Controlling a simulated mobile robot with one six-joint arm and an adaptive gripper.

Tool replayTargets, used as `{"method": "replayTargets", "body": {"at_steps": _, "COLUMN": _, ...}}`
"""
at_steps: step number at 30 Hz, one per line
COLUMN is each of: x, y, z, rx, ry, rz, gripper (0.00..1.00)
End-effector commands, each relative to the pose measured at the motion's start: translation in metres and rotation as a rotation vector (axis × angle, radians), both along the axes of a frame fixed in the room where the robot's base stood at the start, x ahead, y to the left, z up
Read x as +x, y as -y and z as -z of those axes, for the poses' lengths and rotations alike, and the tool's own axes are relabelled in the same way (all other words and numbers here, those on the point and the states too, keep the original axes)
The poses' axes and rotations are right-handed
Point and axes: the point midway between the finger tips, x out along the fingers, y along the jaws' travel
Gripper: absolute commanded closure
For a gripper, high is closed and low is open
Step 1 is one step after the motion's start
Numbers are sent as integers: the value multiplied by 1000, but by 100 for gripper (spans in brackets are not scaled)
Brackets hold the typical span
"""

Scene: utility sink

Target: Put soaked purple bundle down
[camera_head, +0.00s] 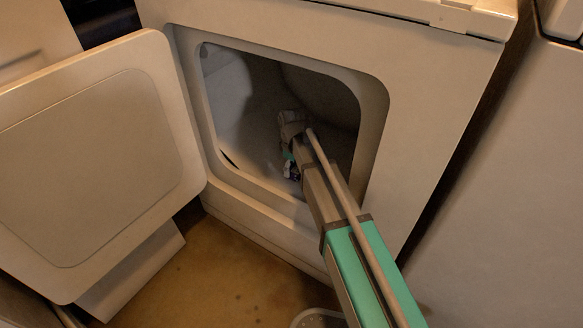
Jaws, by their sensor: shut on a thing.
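My arm reaches through the open front of a white dryer-like machine (376,110). My gripper (291,171) is inside the opening, low and near its lower rim, partly covered by my own arm. It shows only as a small dark, bluish and white shape. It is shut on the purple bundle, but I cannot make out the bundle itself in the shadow. I cannot tell whether the bundle touches the drum floor.
The machine's door (90,160) stands swung open to the left. The drum (255,105) looks empty around my arm. A brown, stained floor (225,270) lies below. A pale rounded rim (318,318) shows at the bottom edge. Another white appliance (510,190) stands close on the right.

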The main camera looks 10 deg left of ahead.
Motion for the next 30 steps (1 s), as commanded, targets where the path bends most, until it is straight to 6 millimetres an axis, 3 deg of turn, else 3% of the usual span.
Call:
{"method": "replayTargets", "body": {"at_steps": 4, "x": 0, "y": 0, "z": 4, "rx": 0, "ry": 0, "rz": 0, "gripper": 76}}
{"method": "replayTargets", "body": {"at_steps": 5, "x": 0, "y": 0, "z": 2, "rx": 0, "ry": 0, "rz": 0, "gripper": 9}}
{"method": "replayTargets", "body": {"at_steps": 6, "x": 0, "y": 0, "z": 2, "rx": 0, "ry": 0, "rz": 0, "gripper": 2}}
{"method": "replayTargets", "body": {"at_steps": 20, "x": 0, "y": 0, "z": 2, "rx": 0, "ry": 0, "rz": 0, "gripper": 0}}
{"method": "replayTargets", "body": {"at_steps": 30, "x": 0, "y": 0, "z": -12, "rx": 0, "ry": 0, "rz": 0, "gripper": 0}}
